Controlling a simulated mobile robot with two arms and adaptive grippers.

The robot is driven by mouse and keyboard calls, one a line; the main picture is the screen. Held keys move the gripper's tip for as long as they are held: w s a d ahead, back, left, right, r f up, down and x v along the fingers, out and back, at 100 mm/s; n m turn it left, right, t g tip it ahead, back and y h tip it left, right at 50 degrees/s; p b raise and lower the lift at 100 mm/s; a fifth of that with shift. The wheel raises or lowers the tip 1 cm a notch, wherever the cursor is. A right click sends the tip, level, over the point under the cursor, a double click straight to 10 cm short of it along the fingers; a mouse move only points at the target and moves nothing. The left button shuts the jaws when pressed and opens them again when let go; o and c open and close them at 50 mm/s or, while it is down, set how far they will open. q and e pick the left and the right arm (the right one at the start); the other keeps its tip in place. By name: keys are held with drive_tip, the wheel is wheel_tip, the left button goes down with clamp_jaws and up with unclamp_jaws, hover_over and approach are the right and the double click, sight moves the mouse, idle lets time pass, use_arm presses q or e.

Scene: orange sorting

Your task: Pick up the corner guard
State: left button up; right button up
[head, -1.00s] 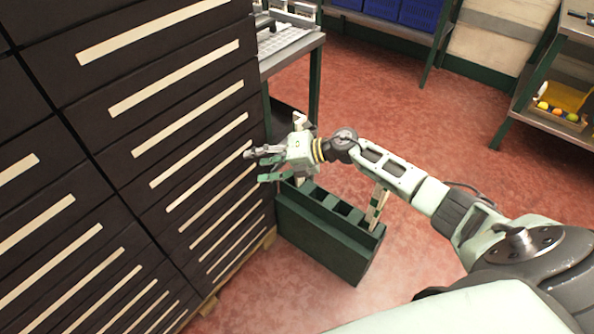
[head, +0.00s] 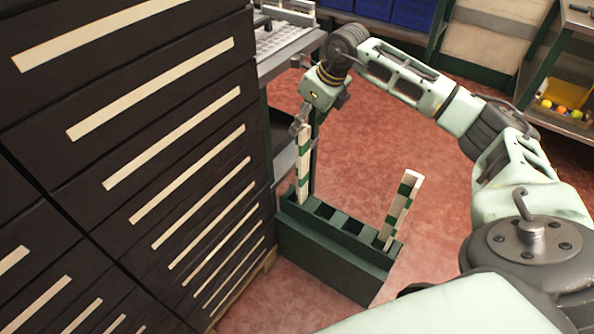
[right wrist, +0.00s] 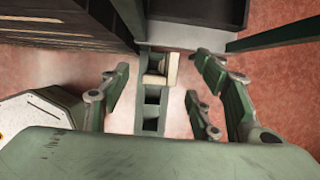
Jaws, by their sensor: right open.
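Two tall corner guards with cream and green bands stand in a dark green slotted rack (head: 330,255). The left corner guard (head: 303,180) stands upright in the rack's left end. The right corner guard (head: 401,210) leans a little at the other end. My right gripper (head: 301,124) points down over the top of the left guard. In the right wrist view, that guard's L-shaped top (right wrist: 158,68) shows between the spread fingers of the right gripper (right wrist: 160,85), with gaps on both sides. The gripper is open. My left gripper is out of view.
A dark drawer cabinet (head: 150,150) with cream label strips stands close left of the rack. A grey bench (head: 285,52) is behind it. The red floor right of the rack is clear. A shelf with a yellow bin (head: 568,93) stands at the far right.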

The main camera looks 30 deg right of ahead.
sight(303, 139)
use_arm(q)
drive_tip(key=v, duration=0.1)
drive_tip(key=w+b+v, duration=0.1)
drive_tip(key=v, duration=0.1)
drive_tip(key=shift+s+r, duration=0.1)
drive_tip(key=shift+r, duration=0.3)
use_arm(e)
drive_tip(key=d+x, duration=0.1)
drive_tip(key=x, duration=0.6)
drive_tip(key=shift+s+a, duration=0.3)
drive_tip(key=shift+a, duration=0.1)
drive_tip(key=shift+f, duration=0.15)
drive_tip(key=shift+c, duration=0.4)
clamp_jaws()
